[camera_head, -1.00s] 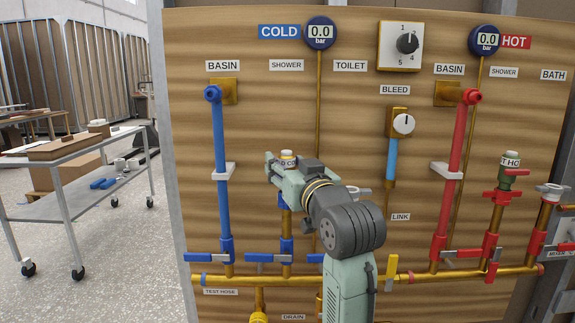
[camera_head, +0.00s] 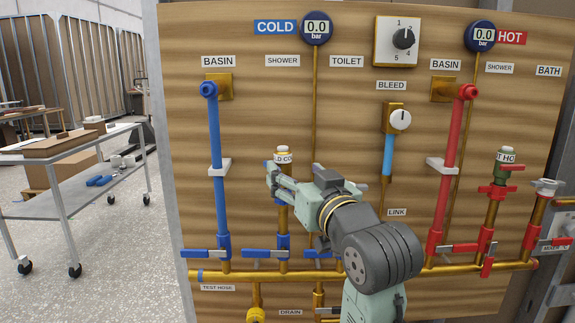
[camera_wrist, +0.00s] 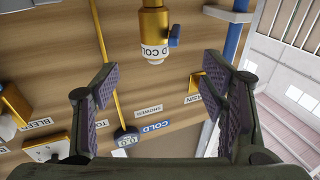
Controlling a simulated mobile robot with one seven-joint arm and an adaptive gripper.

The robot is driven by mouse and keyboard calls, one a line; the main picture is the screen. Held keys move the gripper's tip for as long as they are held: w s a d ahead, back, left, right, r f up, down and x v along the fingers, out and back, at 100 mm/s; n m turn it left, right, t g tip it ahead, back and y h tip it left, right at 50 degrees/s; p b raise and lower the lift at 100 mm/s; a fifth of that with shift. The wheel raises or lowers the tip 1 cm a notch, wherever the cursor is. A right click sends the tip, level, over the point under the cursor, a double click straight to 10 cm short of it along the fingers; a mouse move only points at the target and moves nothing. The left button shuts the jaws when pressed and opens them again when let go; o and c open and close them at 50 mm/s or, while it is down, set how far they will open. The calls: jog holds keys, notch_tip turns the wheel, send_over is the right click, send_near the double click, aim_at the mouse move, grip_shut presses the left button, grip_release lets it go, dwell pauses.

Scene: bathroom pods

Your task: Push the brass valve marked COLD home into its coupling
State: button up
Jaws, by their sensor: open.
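The brass valve marked COLD (camera_head: 283,157) stands upright on the SHOWER line of the board, with a white cap and label band at its top. My gripper (camera_head: 274,183) is in front of it in the head view and hides part of its body. In the wrist view the brass valve (camera_wrist: 153,22) hangs upside down at the top, with a small blue lever. There my gripper (camera_wrist: 160,88) is open and empty, with the valve beyond its fingertips, apart from both fingers. A brass pipe (camera_head: 283,218) runs below the valve; how the valve sits in its coupling is hidden.
A blue BASIN pipe (camera_head: 218,130) is left of the valve. A BLEED dial (camera_head: 400,120) and a red BASIN pipe (camera_head: 459,130) are to the right. A blue lever (camera_head: 266,254) crosses below. A grey cart (camera_head: 85,150) stands at left.

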jog(key=v, duration=0.5)
